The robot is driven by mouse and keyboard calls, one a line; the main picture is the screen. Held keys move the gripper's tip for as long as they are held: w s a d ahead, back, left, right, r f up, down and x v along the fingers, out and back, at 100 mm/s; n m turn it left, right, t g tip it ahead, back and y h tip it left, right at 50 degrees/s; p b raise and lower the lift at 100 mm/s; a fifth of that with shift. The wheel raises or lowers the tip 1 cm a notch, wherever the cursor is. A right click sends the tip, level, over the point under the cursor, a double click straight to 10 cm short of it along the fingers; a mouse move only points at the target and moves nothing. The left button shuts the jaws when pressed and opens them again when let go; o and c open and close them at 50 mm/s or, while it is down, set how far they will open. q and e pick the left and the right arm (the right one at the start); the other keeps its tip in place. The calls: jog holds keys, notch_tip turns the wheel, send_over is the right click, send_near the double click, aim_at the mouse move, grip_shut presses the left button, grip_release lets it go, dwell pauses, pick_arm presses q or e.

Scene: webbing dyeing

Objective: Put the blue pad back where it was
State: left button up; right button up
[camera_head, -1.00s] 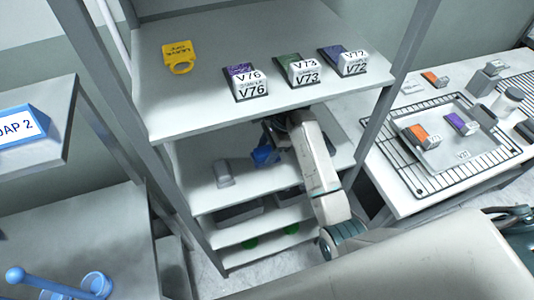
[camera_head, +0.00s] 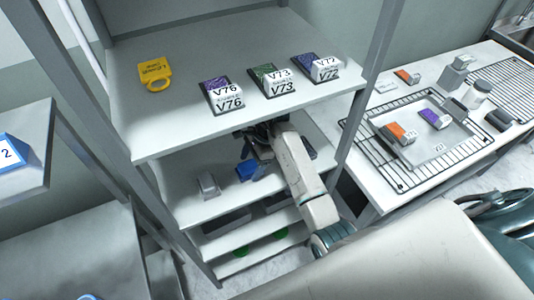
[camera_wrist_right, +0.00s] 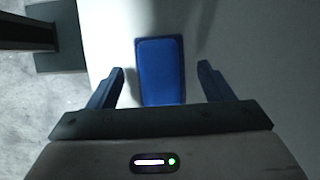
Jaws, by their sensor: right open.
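The blue pad (camera_head: 246,170) lies on the shelf board below the top one, toward its middle. In the right wrist view the pad (camera_wrist_right: 160,70) is a plain blue rectangle on the pale board. My right gripper (camera_wrist_right: 161,70) is open, with one finger on each side of the pad and a gap visible at both sides. In the head view my right gripper (camera_head: 258,148) reaches in under the top board, which partly hides it. My left gripper is not in view.
A grey block (camera_head: 208,185) stands left of the pad on the same board. A rack post (camera_head: 358,105) rises on the right, beside a table with a wire rack (camera_head: 400,175).

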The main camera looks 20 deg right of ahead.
jog(key=d+r+b, duration=0.2)
jog(key=d+r, duration=0.1)
jog(key=shift+d+r+b, duration=0.1)
jog(key=shift+b, duration=0.3)
jog(key=d+b, duration=0.1)
jog(key=d, duration=0.3)
jog(key=d+b, duration=0.2)
jog(key=d, duration=0.3)
jog(key=shift+w+d+r, duration=0.2)
jog(key=shift+d, duration=0.05)
jog(key=shift+d+r, duration=0.1)
jog(key=shift+d, duration=0.4)
